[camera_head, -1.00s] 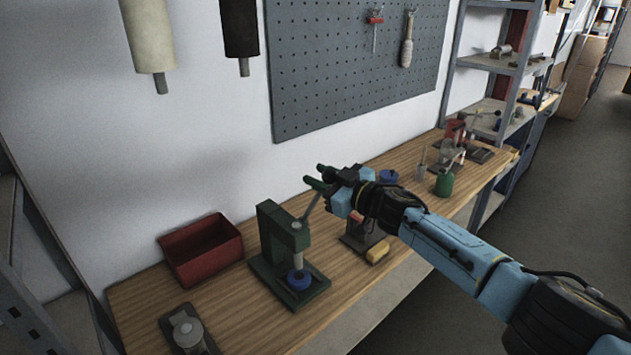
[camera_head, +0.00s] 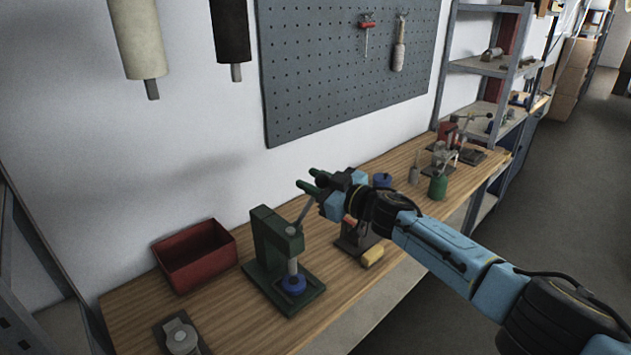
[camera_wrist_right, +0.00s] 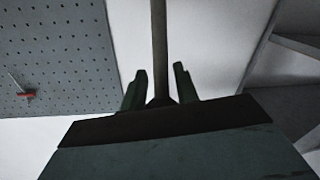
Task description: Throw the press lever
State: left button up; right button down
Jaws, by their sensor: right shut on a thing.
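The green press (camera_head: 266,246) stands on the wooden bench, with a blue round piece (camera_head: 293,284) on its base under the ram. Its lever (camera_head: 304,212), a thin grey rod, rises from the press head, tilted up and to the right. My right gripper (camera_head: 314,183) is at the upper end of the lever, its green fingers shut on it. In the right wrist view the lever (camera_wrist_right: 159,50) runs between the two fingers (camera_wrist_right: 158,90). The grip contact is partly hidden by the gripper body. My left gripper is not in view.
A red bin (camera_head: 195,258) stands left of the press, and a grey round fixture (camera_head: 181,336) lies nearer the front. A yellow block (camera_head: 372,256) and a green container (camera_head: 438,187) are to the right. A pegboard (camera_head: 350,70) hangs on the wall behind.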

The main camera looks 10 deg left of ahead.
jog(key=shift+s+a+f, duration=0.3)
jog(key=shift+f, duration=0.1)
jog(key=c, duration=1.5)
grip_release()
jog(key=o, duration=0.4)
jog(key=shift+w+a, duration=0.25)
jog(key=shift+d+r, duration=0.15)
jog(key=shift+d, duration=0.3)
jog(key=shift+s+d+p, duration=0.15)
jog(key=shift+d+p, duration=0.2)
jog(key=v, duration=1.2)
jog(key=shift+s+p, duration=0.15)
jog(key=shift+p, duration=0.2)
